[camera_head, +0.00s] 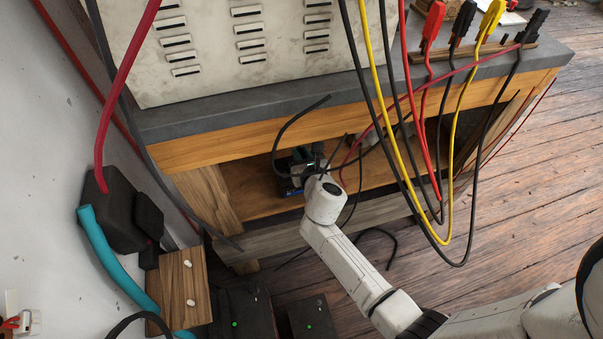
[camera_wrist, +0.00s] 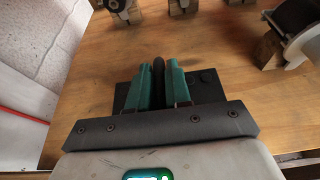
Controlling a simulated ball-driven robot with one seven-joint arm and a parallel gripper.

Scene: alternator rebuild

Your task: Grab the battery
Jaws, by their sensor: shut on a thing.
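The battery (camera_wrist: 208,84) is a dark box with a black upright bar, perhaps its handle, on the wooden shelf in the wrist view. My gripper (camera_wrist: 161,76) has its two green fingers shut on this bar, one on each side. The fingers and wrist hide much of the battery. In the head view, a dark box with a bluish side (camera_head: 288,180), likely the battery, shows on the shelf under the bench, partly behind my wrist. I cannot tell if it rests on the shelf or is slightly lifted.
The bench top (camera_head: 230,112) overhangs the shelf (camera_head: 245,195). Red, yellow and black cables (camera_head: 400,150) hang in front of the opening, close to my arm. In the wrist view, a spool-like part (camera_wrist: 298,25) and several small parts on wooden blocks stand farther back.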

